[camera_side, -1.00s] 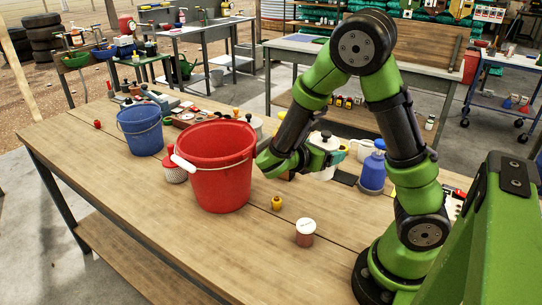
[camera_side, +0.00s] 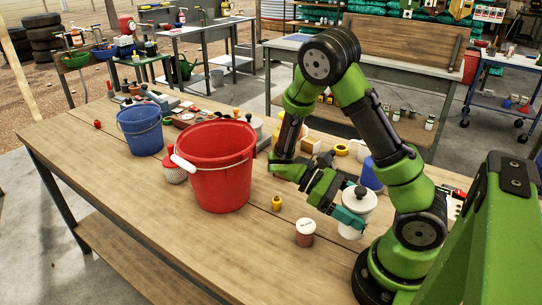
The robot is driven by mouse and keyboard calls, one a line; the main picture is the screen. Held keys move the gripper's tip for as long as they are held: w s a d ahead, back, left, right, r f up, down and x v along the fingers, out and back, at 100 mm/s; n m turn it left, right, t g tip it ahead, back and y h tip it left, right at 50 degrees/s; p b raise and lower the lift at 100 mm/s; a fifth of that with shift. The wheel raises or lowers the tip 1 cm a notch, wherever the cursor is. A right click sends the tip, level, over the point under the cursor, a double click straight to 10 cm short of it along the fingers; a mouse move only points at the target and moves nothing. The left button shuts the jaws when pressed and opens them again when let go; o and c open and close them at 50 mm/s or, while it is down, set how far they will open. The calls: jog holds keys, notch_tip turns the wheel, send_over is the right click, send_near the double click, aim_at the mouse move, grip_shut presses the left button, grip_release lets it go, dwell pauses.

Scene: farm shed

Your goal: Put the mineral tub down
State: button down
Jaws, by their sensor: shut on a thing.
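The tub is upright, at the right part of the wooden table, close to my arm's base. I cannot tell whether its bottom touches the table. Part of its wall is hidden behind the fingers.
A small white-lidded jar (camera_side: 305,234) stands just left of the tub. A yellow weight-like piece (camera_side: 277,203) and a red bucket (camera_side: 220,180) are further left. A blue bottle (camera_side: 372,176) is behind the tub. The front of the wooden table (camera_side: 190,240) is clear.

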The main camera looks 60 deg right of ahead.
jog(key=w+a+r+m+t+y, duration=0.2)
jog(key=w+a+m+t+y, duration=0.35)
jog(key=a+m+y, duration=0.3)
jog(key=w+a+r+m+t+y, duration=0.1)
jog(key=w+a+m+t+y, duration=0.5)
jog(key=a, duration=0.3)
jog(key=shift+m+g+y, duration=0.35)
jog(key=shift+m+g, duration=0.1)
jog(key=shift+m, duration=0.2)
jog(key=shift+f, duration=3.6)
jog(key=shift+f, duration=0.15)
grip_release()
